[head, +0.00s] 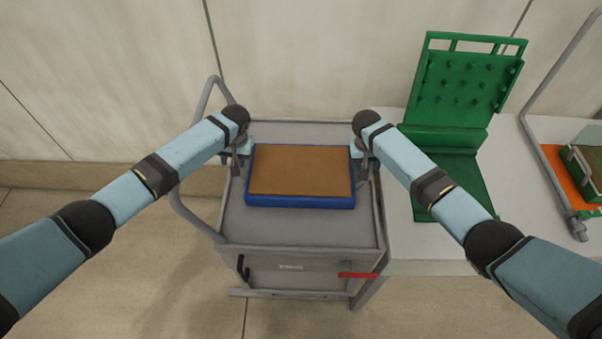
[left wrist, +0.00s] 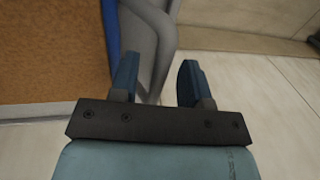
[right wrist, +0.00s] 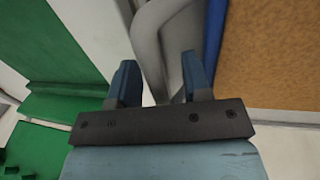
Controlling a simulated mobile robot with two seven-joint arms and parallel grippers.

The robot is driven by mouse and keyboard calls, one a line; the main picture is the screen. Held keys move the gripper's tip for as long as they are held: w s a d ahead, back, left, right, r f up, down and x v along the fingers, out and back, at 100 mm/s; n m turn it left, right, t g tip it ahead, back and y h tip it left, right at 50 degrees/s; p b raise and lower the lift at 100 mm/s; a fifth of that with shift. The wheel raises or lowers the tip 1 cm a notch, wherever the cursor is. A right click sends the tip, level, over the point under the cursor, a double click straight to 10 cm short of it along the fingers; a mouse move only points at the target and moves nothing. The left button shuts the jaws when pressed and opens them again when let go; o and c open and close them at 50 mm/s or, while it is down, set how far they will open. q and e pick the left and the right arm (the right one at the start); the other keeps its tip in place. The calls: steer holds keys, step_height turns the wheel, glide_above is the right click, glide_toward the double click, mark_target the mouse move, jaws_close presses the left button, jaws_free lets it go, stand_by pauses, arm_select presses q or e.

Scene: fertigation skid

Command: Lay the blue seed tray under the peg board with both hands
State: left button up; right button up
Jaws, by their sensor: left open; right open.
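The blue seed tray (head: 300,201), filled with brown soil, lies flat on the grey cart top. Its blue rim shows in the left wrist view (left wrist: 110,32) and right wrist view (right wrist: 212,38). My left gripper (head: 237,163) is open beside the tray's left end, and my right gripper (head: 364,162) is open beside its right end. In the wrist views, the open fingers of the left (left wrist: 157,80) and right (right wrist: 157,82) show no tray wall clearly between them. The green peg board (head: 462,85) stands tilted on a green base (head: 455,190) on the white table.
The grey cart (head: 290,228) has a looped handle (head: 178,205) at its left and a red lever (head: 357,275) in front. The white table (head: 440,252) adjoins its right side. Farther right are a grey bar frame (head: 552,75) and an orange mat (head: 553,160) under a green-framed box.

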arm_select(q)
steer(key=shift+f, duration=0.3)
arm_select(e)
steer(key=shift+f, duration=0.35)
arm_select(q)
steer(key=shift+c, duration=0.4)
arm_select(e)
steer(key=shift+c, duration=0.3)
arm_select(q)
jaws_close()
arm_select(e)
steer(key=c, duration=0.7)
jaws_close()
arm_select(q)
steer(key=shift+r, duration=0.1)
arm_select(e)
steer(key=shift+r, duration=0.1)
